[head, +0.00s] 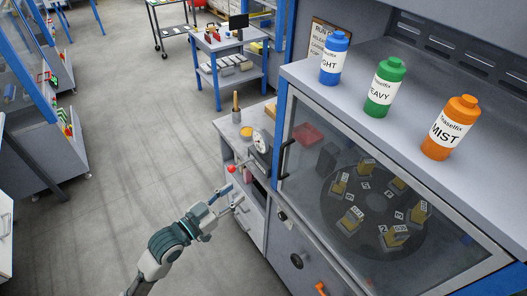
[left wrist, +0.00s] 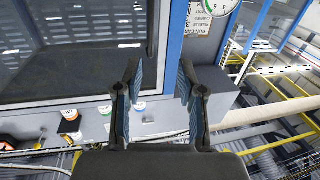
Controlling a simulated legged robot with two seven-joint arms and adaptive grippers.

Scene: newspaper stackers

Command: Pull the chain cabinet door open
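No door is visibly marked as the chain cabinet. A pale door or drawer front (head: 250,222) shows low under the side bench, just right of my left gripper (head: 232,197); I cannot tell if they touch. The larger cabinet has a closed glass front (head: 300,205) with a black bar handle (head: 284,160) at its left edge, above and right of the gripper. In the left wrist view my left gripper (left wrist: 158,78) has its two fingers apart with nothing between them. My right gripper is in neither view.
Blue (head: 334,60), green (head: 384,88) and orange (head: 451,130) bottles stand on the cabinet top. A dial gauge (head: 260,142) and red knob (head: 231,169) are near the gripper. A blue-legged cart (head: 229,68) stands behind. The grey floor (head: 120,150) at left is clear.

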